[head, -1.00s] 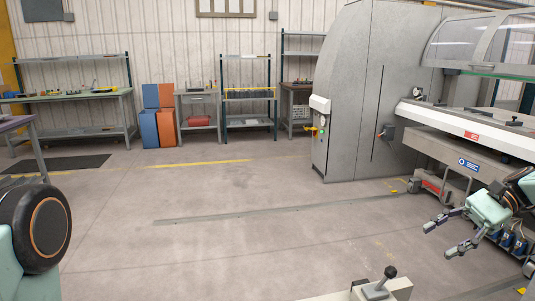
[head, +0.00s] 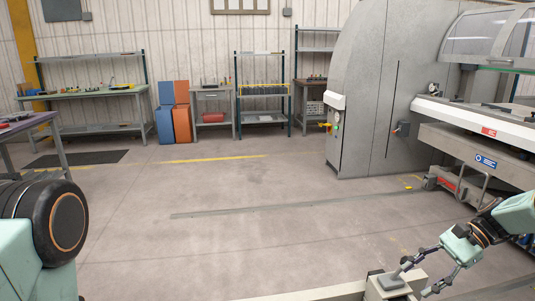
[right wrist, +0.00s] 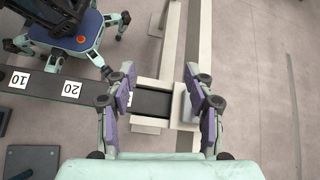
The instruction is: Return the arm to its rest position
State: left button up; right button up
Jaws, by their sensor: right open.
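My right gripper (head: 411,284) comes in from the lower right of the head view, mint green with dark joints and grey fingers. Its fingers are spread, with nothing seen held between them. In the right wrist view its two fingers (right wrist: 159,75) stand well apart above a pale beam with a dark strip. One finger is close to a grey pad (right wrist: 184,106) on the beam; I cannot tell if they touch. My left gripper is not in view; only a dark round joint of my left arm shows at the left edge.
The grey panel bender (head: 365,95) stands at the right, with its white-edged table (head: 480,118) above the right arm. A pale beam (head: 335,293) crosses the bottom. Workbenches and shelves (head: 85,95) line the far wall. The middle floor is clear.

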jog(key=s+a+f+n+g+h, duration=0.1)
jog(key=s+a+f+n+h, duration=0.1)
jog(key=s+a+f, duration=0.4)
jog(key=s+a+f+n+h, duration=0.1)
jog(key=s+a+f+h, duration=0.2)
jog(key=f, duration=0.4)
jog(key=s+a+f+n+g+h, duration=0.1)
jog(key=s+a+f+n+h, duration=0.15)
jog(key=s+f, duration=0.35)
jog(key=s+a+r+n+t+h, duration=0.1)
jog(key=s+a+n, duration=0.25)
jog(key=s, duration=0.65)
jog(key=s+a+r+n+t+h, duration=0.1)
jog(key=s+a+n+h, duration=0.3)
jog(key=s, duration=0.6)
pick_arm(q)
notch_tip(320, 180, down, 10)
jog(key=b, duration=1)
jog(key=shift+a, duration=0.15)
pick_arm(e)
notch_tip(320, 180, down, 11)
jog(key=w+d+n+y, duration=0.1)
jog(key=y, duration=0.1)
jog(key=shift+d+r, duration=0.2)
jog(key=shift+d, duration=0.15)
